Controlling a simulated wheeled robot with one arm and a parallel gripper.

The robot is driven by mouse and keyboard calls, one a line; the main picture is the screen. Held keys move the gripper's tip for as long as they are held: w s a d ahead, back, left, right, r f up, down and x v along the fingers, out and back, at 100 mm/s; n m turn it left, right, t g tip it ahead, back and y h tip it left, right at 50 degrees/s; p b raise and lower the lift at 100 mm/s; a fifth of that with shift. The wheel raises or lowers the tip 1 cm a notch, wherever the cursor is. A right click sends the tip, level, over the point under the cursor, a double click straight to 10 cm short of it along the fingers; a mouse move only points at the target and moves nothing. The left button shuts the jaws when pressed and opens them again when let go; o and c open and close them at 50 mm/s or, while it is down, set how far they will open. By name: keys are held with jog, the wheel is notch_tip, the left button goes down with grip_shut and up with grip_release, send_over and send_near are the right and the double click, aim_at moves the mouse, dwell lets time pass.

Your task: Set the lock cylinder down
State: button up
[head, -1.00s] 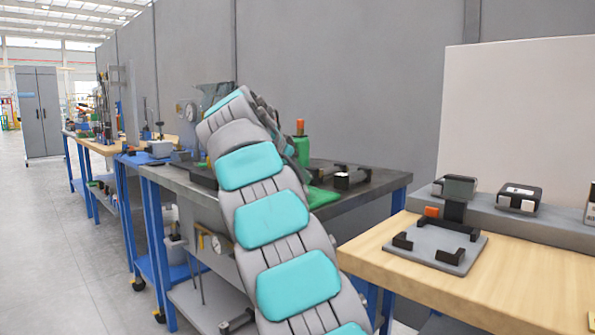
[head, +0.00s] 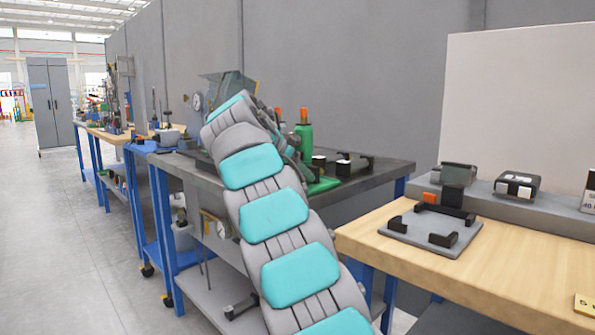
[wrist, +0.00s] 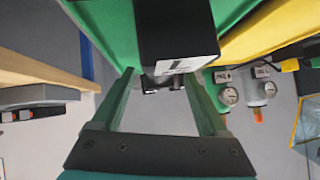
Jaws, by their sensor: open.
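My gripper (wrist: 160,77) is open, with its two green fingers apart in the wrist view. A black block with a white label (wrist: 176,38) lies just beyond the fingertips, over a green surface (wrist: 105,25). A small silvery part (wrist: 163,80) shows at the block's near end, between the fingertips; I cannot tell whether this is the lock cylinder or whether a finger touches it. In the head view a small black piece with a white top (head: 319,161) stands by the green fixture (head: 322,185) on the grey bench. My gripper is hidden behind my arm there.
The grey bench (head: 376,180) also holds a black bracket (head: 355,164) and a green bottle (head: 304,132). The wooden table (head: 510,265) at right carries a grey plate with black brackets (head: 425,232). Gauges (wrist: 228,95) show in the wrist view. The floor at left is clear.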

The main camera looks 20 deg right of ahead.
jog(key=shift+a, duration=0.1)
jog(key=p+v, duration=0.1)
jog(key=v, duration=1.1)
jog(key=shift+f, duration=0.1)
